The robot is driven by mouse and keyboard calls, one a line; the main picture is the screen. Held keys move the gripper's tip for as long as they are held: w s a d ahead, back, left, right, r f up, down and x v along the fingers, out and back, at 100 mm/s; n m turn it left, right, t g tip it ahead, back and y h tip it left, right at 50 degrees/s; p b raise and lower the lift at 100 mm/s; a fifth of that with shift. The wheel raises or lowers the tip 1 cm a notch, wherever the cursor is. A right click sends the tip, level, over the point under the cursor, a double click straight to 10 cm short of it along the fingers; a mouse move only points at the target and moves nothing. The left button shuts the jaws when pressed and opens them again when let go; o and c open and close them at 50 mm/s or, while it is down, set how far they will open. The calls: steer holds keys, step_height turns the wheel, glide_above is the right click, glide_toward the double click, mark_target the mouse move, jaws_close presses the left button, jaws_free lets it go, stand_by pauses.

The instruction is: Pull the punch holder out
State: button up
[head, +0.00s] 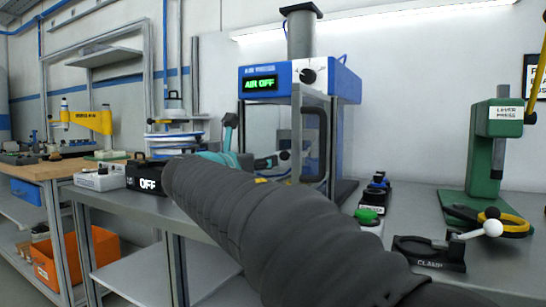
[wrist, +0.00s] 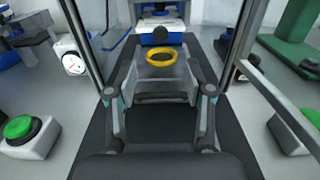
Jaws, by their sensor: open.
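My gripper (wrist: 160,75) is open in the wrist view, its two fingers apart and pointing into the press between the frame posts.
A green button box (wrist: 30,135) stands left of the dark base in the wrist view. A green lever press (head: 484,160) and a clamp (head: 430,252) are at the right. A black box marked OFF (head: 147,178) is at the left. Frame posts stand close on both sides.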

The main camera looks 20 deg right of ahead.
mark_target(283, 155)
steer(key=x, duration=1.2)
steer(key=shift+w+d, duration=0.1)
jaws_close()
